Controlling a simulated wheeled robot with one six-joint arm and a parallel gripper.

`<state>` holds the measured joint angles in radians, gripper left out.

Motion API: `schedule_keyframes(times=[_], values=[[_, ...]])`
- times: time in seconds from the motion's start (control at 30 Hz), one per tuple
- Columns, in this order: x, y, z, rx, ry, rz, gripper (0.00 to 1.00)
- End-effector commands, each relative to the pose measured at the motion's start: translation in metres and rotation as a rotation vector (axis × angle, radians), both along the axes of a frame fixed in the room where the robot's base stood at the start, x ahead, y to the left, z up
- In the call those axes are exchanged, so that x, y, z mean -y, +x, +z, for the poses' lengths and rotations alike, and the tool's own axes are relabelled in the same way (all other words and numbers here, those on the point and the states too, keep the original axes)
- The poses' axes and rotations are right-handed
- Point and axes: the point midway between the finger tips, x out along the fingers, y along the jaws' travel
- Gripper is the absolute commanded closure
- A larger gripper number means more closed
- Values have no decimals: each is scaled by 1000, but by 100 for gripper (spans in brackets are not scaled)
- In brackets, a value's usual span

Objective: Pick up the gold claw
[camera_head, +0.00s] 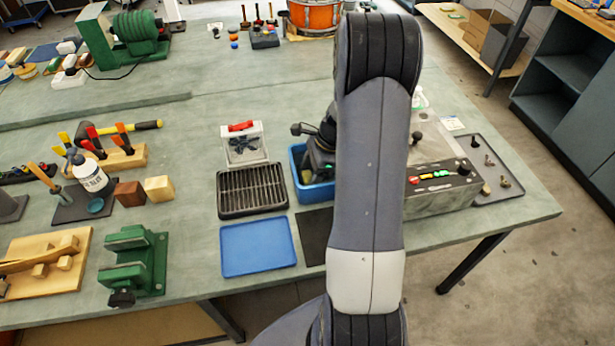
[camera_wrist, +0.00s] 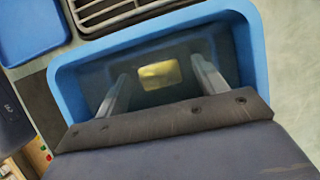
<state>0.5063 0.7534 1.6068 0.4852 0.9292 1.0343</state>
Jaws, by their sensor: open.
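A small gold piece (camera_wrist: 158,75), which looks like the gold claw, lies on the dark floor of a blue bin (camera_wrist: 255,50) in the wrist view. My gripper (camera_wrist: 163,85) is open, with its two fingers apart over the bin and the gold piece between them in the picture. I cannot tell how far above the piece the fingertips are. In the head view the blue bin (camera_head: 318,194) is partly hidden by my arm. My gripper (camera_head: 318,168) shows only as a dark shape there, and the gold piece is hidden.
A black slotted tray (camera_head: 252,190) stands left of the bin, with a flat blue tray (camera_head: 258,247) in front of it. A grey control box (camera_head: 440,190) with coloured buttons stands to the right. A green vise (camera_head: 135,262) stands at the front left.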

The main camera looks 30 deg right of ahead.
Motion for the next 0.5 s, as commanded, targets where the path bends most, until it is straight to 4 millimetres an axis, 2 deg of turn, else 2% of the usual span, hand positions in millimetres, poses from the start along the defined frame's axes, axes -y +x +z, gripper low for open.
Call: schedule_keyframes(times=[0.17,0.5], values=[[0,0,0,0,0,0,33],[0,0,0,0,0,1,61]])
